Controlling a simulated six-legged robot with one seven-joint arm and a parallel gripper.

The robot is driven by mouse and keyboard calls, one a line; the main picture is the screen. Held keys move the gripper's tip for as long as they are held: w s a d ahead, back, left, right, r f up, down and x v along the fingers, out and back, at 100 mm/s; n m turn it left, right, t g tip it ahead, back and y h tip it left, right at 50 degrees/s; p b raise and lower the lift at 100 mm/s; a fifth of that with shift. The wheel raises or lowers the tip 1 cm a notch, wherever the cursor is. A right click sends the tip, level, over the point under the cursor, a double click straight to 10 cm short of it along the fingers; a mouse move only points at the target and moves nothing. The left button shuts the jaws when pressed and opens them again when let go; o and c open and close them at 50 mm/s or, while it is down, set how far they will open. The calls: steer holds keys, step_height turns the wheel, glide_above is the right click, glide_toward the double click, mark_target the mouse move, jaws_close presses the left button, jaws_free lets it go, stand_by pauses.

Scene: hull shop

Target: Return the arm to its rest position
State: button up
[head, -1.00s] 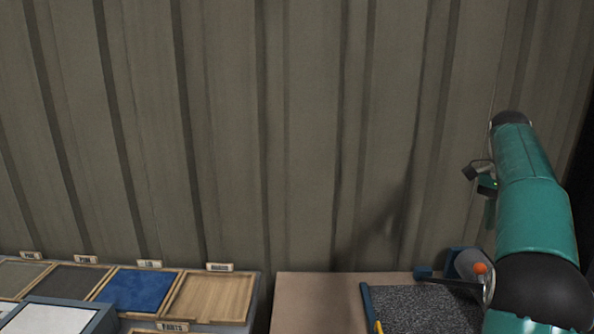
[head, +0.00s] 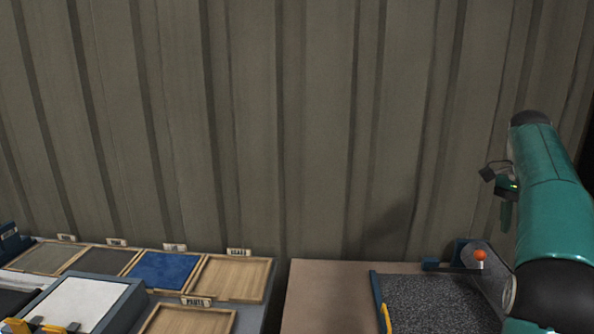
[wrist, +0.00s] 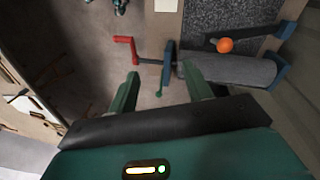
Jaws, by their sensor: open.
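My teal arm stands at the right edge of the head view, bent upward in front of the wall. My gripper (wrist: 161,84) shows in the wrist view as two green fingers spread apart with nothing between them. Beyond the fingertips I see the floor and the edge of a bench with a grey roller (wrist: 235,71). The fingers appear apart from the roller. In the head view the fingertips are hard to make out.
A dark speckled mat (head: 440,305) lies on the brown bench (head: 325,285), with an orange knob (head: 479,255) beside it. A red crank (wrist: 124,48) sticks out at the roller's end. Labelled trays, one blue (head: 165,270), stand left. A corrugated wall (head: 280,130) closes the back.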

steer(key=s+a+r+n+t, duration=0.15)
steer(key=s+a+n, duration=0.25)
steer(key=a, duration=0.7)
steer(key=s+a+n+t, duration=0.3)
steer(key=s+a+n, duration=0.15)
steer(key=a, duration=0.55)
steer(key=s+a+f+n+t, duration=0.3)
steer(key=s+a+f+n, duration=0.5)
steer(key=s+a+f, duration=0.4)
steer(key=s+f, duration=0.1)
steer(key=s, duration=0.1)
steer(key=shift+s+a, duration=0.3)
steer(key=c, duration=0.3)
steer(key=shift+d, duration=0.15)
